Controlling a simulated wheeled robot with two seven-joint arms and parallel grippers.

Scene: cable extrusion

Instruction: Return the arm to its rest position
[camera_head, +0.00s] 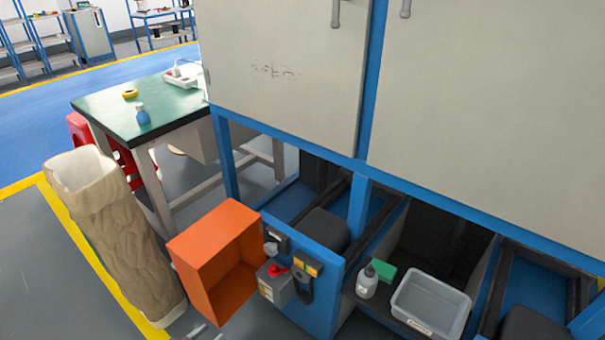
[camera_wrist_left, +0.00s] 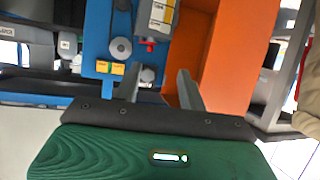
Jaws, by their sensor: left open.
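My left gripper shows in the left wrist view (camera_wrist_left: 158,88), with its two grey fingers spread apart and nothing between them. In the head view only small grey tips of it (camera_head: 206,333) show at the bottom edge; the rest of the arm is out of the picture. Beyond the fingers in the wrist view is a blue panel (camera_wrist_left: 96,45) with a grey switch box and red knob (camera_wrist_left: 150,46). The fingers look apart from the panel. My right gripper is in neither view.
An open orange box (camera_head: 203,245) sits beside the blue panel (camera_head: 322,312). A tall brown sack-like bin (camera_head: 120,230) stands left. A bottle (camera_head: 367,281), green block (camera_head: 383,269) and clear tray (camera_head: 430,303) are at right. A green-topped table (camera_head: 150,98) stands behind.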

